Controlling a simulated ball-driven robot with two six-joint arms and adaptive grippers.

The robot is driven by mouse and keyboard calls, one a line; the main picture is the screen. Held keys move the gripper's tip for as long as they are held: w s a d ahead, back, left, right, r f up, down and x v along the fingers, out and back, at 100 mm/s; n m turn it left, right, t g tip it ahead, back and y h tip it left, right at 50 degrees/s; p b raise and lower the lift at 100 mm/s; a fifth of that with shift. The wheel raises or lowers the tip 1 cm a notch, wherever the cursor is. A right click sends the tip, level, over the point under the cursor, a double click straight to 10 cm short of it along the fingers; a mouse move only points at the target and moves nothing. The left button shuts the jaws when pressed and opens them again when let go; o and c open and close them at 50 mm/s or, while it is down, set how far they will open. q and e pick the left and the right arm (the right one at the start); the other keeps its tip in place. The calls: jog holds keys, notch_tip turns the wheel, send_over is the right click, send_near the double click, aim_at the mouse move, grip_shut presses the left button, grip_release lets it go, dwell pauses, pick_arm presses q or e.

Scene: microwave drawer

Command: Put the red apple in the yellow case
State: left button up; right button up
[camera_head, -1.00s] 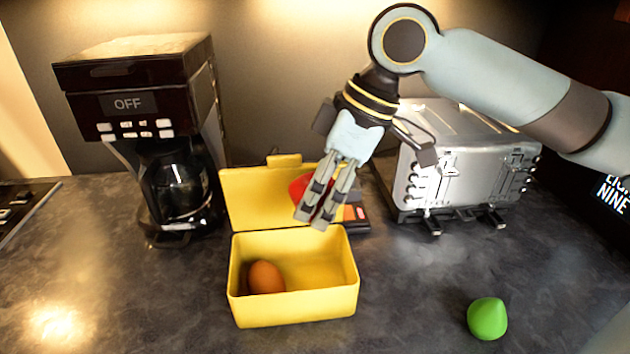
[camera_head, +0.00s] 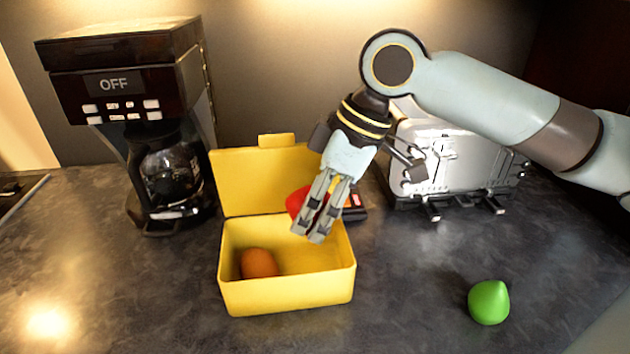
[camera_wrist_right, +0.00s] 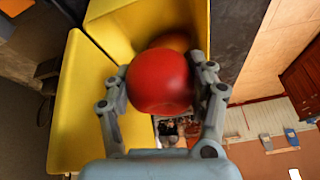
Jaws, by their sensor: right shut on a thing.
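The red apple (camera_wrist_right: 160,82) is held between the two fingers of my right gripper (camera_wrist_right: 163,90) in the right wrist view. In the head view my right gripper (camera_head: 319,232) hangs over the back right part of the open yellow case (camera_head: 290,297), and the apple (camera_head: 297,203) shows partly behind its fingers. The case's lid (camera_head: 262,180) stands up at the back. My left gripper is not in view.
A green pear-like object (camera_head: 488,302) lies on the dark counter at the right. A coffee maker (camera_head: 125,70) stands at the left and a silver toaster (camera_head: 455,160) at the back right. A dark and red item (camera_head: 355,200) lies behind the case. The front counter is clear.

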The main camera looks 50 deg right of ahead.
jog(key=shift+f+b, duration=3.3)
jog(key=shift+f, duration=2.1)
jog(key=o, duration=1.5)
notch_tip(320, 180, up, 11)
jog(key=p, duration=1.1)
jog(key=shift+p, duration=0.4)
